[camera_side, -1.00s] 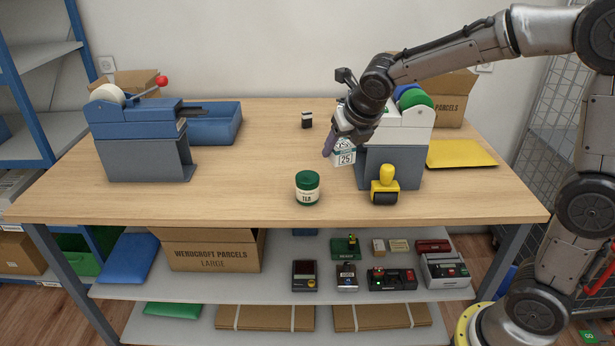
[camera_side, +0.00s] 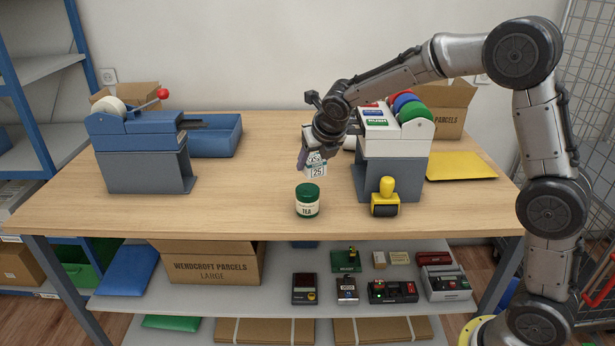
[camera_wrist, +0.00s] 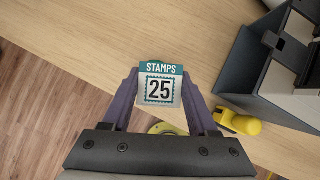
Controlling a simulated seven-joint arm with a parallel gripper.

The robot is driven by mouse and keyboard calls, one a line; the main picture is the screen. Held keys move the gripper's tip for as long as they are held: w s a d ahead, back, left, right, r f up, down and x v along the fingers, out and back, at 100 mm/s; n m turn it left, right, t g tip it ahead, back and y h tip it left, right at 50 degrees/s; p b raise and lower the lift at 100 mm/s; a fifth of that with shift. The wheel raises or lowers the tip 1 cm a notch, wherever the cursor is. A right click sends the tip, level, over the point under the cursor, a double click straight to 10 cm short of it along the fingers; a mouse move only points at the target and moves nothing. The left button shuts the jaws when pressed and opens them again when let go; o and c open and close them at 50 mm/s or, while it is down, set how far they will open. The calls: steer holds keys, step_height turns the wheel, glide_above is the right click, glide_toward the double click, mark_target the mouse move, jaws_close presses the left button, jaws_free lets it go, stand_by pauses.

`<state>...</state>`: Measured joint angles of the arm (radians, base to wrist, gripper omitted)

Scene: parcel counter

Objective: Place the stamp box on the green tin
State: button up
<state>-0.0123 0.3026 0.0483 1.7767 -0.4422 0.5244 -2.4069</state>
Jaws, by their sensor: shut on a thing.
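The stamp box (camera_side: 316,166), white with a teal band and the number 25, is held in the air in the side view. My gripper (camera_side: 311,160) is shut on it. In the wrist view the stamp box (camera_wrist: 161,86) sits between the two purple fingers of my gripper (camera_wrist: 160,95). The green tin (camera_side: 307,201), a jar with a green lid and a white TEA label, stands upright on the table.
A yellow-handled roller stamp (camera_side: 385,197) stands right of the tin. Behind it is a grey and white label dispenser (camera_side: 392,155). A blue tape dispenser (camera_side: 140,150) stands at the left. The wooden table (camera_side: 240,200) is clear between the tin and that dispenser.

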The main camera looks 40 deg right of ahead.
mark_target(308, 189)
steer(key=shift+w+x, duration=0.25)
steer(key=shift+x, duration=1)
steer(key=shift+w+a+f, duration=0.1)
steer(key=shift+f, duration=0.75)
steer(key=shift+w+a+f, duration=0.1)
steer(key=shift+f, duration=0.75)
steer(key=shift+f, duration=0.1)
steer(key=o, duration=1.4)
steer(key=shift+s+r, duration=0.1)
steer(key=shift+r, duration=0.25)
steer(key=v, duration=1.1)
steer(key=shift+s+r, duration=0.25)
steer(key=shift+s, duration=0.05)
